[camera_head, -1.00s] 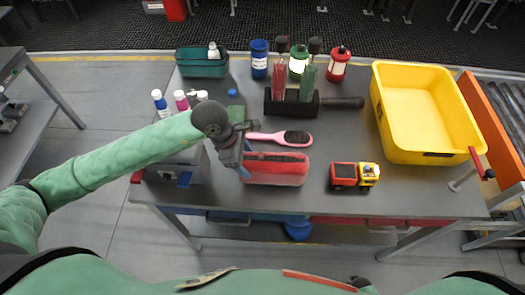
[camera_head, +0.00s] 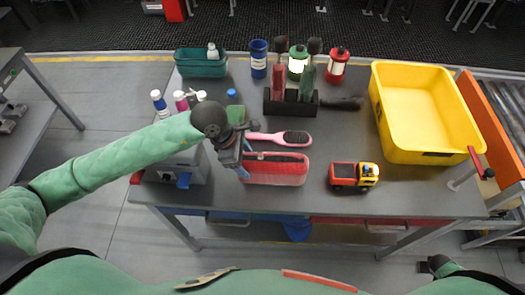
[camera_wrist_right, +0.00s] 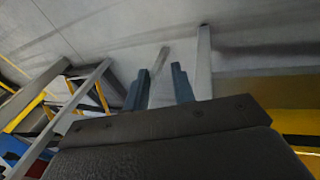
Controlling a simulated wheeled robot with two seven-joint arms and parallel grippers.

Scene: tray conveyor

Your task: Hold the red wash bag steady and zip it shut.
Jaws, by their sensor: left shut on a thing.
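The red wash bag (camera_head: 280,174) lies near the front edge of the table, left of its middle. A dark line runs along its top; I cannot tell how far the zip is open. My left gripper (camera_head: 243,173) is shut on the bag's left end, its wrist above it. My right gripper (camera_wrist_right: 160,88) shows in the right wrist view with its two blue-grey fingers apart and nothing between them. In the head view, a dark part of my right arm shows at the lower right, in front of the table and away from the bag.
A pink hairbrush (camera_head: 280,138) lies just behind the bag. A toy truck (camera_head: 354,175) stands to its right. A grey box (camera_head: 180,169) stands left. Table between truck and bin is clear.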

